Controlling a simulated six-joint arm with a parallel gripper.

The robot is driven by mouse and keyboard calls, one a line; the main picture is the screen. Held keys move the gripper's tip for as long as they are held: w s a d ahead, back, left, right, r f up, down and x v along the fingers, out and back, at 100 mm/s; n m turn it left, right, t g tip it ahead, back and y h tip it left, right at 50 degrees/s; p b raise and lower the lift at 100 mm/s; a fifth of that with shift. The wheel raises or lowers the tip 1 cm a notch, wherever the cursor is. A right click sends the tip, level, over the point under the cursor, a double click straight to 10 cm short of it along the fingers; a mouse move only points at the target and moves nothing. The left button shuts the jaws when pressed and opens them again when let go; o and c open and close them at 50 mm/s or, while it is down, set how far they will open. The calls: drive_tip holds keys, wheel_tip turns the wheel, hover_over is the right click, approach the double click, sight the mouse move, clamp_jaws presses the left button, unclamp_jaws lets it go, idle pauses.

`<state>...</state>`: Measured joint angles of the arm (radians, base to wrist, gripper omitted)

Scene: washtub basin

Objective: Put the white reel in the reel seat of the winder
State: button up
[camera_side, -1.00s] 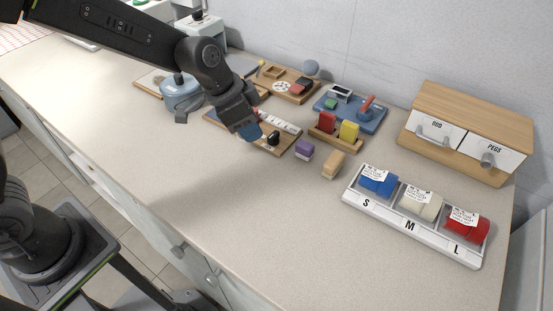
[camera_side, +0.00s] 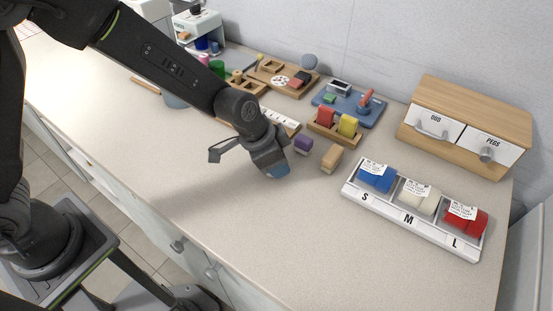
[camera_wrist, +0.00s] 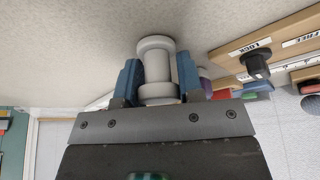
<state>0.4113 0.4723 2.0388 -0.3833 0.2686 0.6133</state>
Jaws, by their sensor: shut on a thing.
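The white reel (camera_wrist: 157,72), a grey-white spool with flanged ends, is between the blue fingers of my gripper (camera_wrist: 158,85) in the wrist view. The gripper is shut on it. In the side view my gripper (camera_side: 279,172) is tilted down over the bare counter, in front of the winder board, and the reel is hidden. The winder's wooden board (camera_side: 293,127) is mostly behind my gripper. In the wrist view the board (camera_wrist: 226,59) shows at the right, with LOCK and FREE labels and a black knob (camera_wrist: 256,65). I cannot make out the reel seat.
A purple block (camera_side: 303,145) and a tan block (camera_side: 332,158) stand just right of my gripper. Behind are a wooden rack (camera_side: 334,134) with red and yellow pieces and a blue tray (camera_side: 350,107). An S-M-L tray (camera_side: 405,222) lies right. The front counter is clear.

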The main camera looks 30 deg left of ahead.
drive_tip(key=shift+f, duration=0.15)
drive_tip(key=o, duration=0.9)
